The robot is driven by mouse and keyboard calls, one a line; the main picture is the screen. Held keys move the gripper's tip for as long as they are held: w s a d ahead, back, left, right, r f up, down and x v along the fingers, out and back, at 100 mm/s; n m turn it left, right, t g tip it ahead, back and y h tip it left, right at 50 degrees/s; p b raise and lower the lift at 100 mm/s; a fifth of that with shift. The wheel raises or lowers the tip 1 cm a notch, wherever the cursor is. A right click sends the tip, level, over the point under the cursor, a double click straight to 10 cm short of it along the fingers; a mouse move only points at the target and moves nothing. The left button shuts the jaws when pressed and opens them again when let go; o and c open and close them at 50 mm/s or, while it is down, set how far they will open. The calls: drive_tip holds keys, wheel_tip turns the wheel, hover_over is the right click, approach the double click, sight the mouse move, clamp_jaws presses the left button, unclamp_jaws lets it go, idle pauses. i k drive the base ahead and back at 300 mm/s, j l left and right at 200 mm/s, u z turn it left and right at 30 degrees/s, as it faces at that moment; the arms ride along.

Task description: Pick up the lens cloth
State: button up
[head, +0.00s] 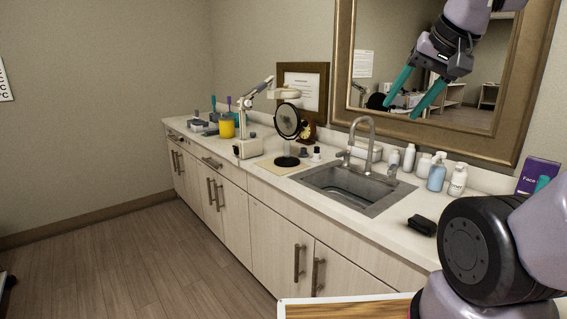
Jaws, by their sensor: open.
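My gripper (400,110) is at the upper right, raised in front of the wall mirror. Its two teal fingers point down and left, spread apart with nothing between them. I cannot pick out a lens cloth for certain. A small black item (422,225), perhaps a case, lies on the counter (395,238) to the right of the sink. It is well below my gripper in the picture. My arm covers the right end of the counter.
A sink (350,188) with a tall faucet (371,140) is set into the counter. Several bottles, including a blue one (436,178), stand behind it. A round black mirror (287,122) and a yellow container (226,128) stand further left. The floor (130,265) at left is clear.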

sight(423, 225)
drive_tip(key=z, duration=0.75)
